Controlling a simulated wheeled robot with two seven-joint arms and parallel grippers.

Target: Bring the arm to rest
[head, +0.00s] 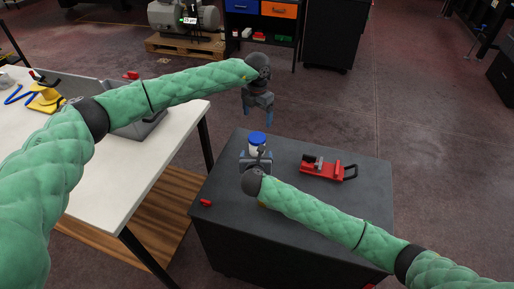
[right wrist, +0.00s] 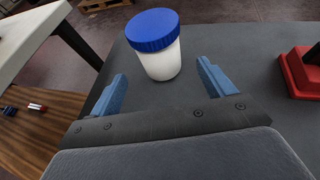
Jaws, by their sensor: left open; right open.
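My left gripper (head: 257,110) is open and empty in the head view. It hangs in the air beyond the dark cabinet top, fingers pointing down. My right gripper (head: 256,157) is low over the dark cabinet top, mostly hidden behind its own wrist. In the right wrist view its two blue fingers (right wrist: 160,85) are spread apart with nothing between them. A white jar with a blue lid (head: 257,142) stands upright just beyond the right gripper. The jar also shows in the right wrist view (right wrist: 159,48), ahead of the fingertips and apart from them.
The dark cabinet top (head: 335,205) carries a red clamp-like tool (head: 325,169) at right and a small red item (head: 206,203) at left. A white table (head: 95,190) with a grey tray and tools stands at left. Open floor lies beyond the cabinet.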

